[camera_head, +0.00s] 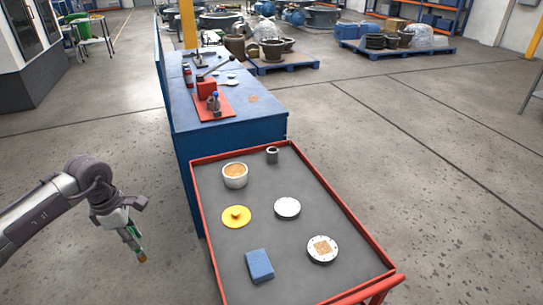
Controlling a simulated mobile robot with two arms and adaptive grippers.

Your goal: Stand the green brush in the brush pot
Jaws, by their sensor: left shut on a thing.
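My left gripper (133,240) comes in from the left and hangs over the floor, left of the cart. It is shut on the green brush (127,229), which points down and slightly to the right, with a tan tip at its lower end. The gripper's fingers hide part of the brush. A small grey open cup (272,155), which looks like the brush pot, stands upright near the cart's far edge. It is well apart from the brush, up and to the right. My right gripper does not show.
The red-rimmed cart (306,187) also holds a white round pot with tan inside (235,176), a yellow knobbed disc (236,216), two pale discs (287,208) (322,250) and a blue block (259,265). A blue bench (227,131) stands behind it. Open floor lies right.

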